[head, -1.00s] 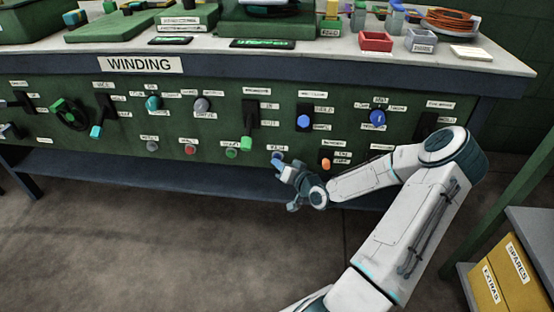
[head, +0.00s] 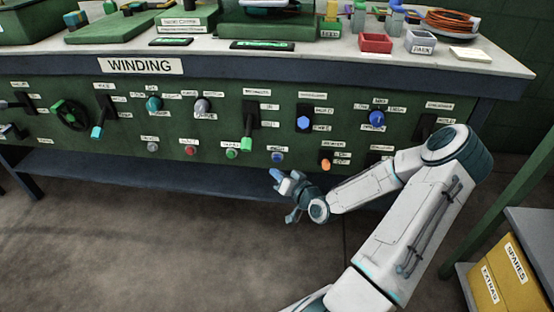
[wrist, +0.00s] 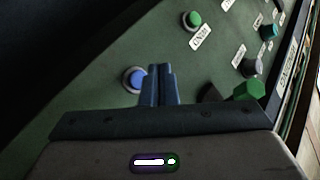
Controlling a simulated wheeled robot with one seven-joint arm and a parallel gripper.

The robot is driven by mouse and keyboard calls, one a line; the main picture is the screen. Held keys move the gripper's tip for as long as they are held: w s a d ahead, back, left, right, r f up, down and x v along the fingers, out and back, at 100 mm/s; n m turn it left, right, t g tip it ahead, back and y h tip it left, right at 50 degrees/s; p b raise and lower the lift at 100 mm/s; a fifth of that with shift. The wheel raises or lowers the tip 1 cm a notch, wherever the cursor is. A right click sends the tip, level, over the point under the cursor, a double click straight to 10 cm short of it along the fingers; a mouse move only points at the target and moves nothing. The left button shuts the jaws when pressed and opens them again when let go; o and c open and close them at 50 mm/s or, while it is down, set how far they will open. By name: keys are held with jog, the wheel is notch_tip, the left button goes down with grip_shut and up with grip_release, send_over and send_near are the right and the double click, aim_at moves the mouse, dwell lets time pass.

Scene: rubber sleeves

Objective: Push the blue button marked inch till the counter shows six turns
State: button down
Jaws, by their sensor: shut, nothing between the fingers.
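The blue button (head: 278,157) sits low on the green panel under a small white label (head: 277,149) that is too blurred to read surely. In the wrist view the blue button (wrist: 137,79) shows just left of my fingertips. My gripper (head: 276,174) is shut and empty, a little below and in front of the button, apart from it. Its two dark fingers (wrist: 159,70) lie together in the wrist view. A green-lit display (head: 262,44) stands on the bench top; its reading is too small to make out, so I cannot tell the turns.
A green button (head: 232,154), a red button (head: 190,150) and an orange knob (head: 326,163) flank the blue one. A black lever with a green tip (head: 247,143) juts out close by. The WINDING sign (head: 141,65) is above. Open floor lies below left.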

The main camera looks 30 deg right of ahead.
jog(key=shift+s+a, duration=0.55)
jog(key=shift+s, duration=0.3)
